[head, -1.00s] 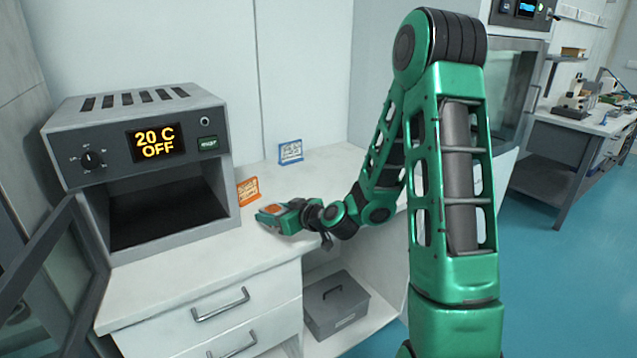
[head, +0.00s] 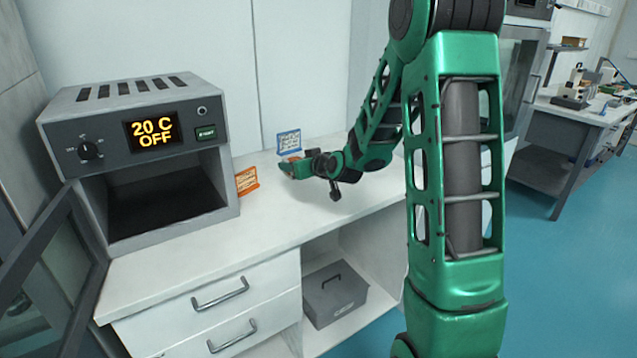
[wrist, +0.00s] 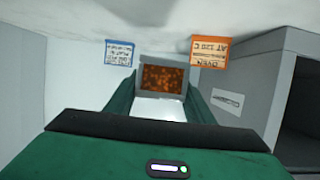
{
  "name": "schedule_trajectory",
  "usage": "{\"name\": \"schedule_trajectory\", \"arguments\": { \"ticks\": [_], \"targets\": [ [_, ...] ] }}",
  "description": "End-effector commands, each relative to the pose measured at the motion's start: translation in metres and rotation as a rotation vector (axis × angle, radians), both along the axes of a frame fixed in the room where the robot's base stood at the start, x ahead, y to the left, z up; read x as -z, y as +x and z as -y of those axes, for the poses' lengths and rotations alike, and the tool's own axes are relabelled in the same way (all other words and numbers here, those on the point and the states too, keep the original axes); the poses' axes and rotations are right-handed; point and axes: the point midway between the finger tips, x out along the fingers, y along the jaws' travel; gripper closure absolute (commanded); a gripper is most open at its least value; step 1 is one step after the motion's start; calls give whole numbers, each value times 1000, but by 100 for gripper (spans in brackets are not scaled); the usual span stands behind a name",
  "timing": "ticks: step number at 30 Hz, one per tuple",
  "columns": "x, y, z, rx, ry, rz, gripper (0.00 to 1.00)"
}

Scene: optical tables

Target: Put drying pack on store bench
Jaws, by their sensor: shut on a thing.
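My gripper (head: 292,168) is shut on the drying pack, a grey piece with a speckled orange-brown window. The pack (wrist: 163,78) shows between the two green fingers in the wrist view. In the head view, only a little of it shows by the fingertips. My gripper is over the white bench (head: 270,215), in front of the blue card (head: 289,142) and right of the orange card (head: 247,181). Whether the pack touches the bench is unclear. No label in view names a store bench.
A grey oven (head: 205,97) reading "20 C OFF" stands on the bench's left, its door (head: 60,260) open and its chamber empty. A grey box (head: 335,295) sits on the shelf below. A bench with a microscope (head: 572,90) stands at the far right.

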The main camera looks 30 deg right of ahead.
Motion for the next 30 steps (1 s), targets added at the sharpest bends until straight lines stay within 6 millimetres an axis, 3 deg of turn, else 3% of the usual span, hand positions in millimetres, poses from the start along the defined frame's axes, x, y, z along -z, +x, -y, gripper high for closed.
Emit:
{"name": "schedule_trajectory", "arguments": {
  "ticks": [6,12,19,27,30],
  "targets": [
    [28,-6,46,5,2,-1,77],
    [44,-10,72,1,2,1,77],
    [53,-11,78,-2,2,1,77],
    [85,-11,79,0,2,0,77],
    [87,-11,79,0,-1,2,77]
  ]
}}
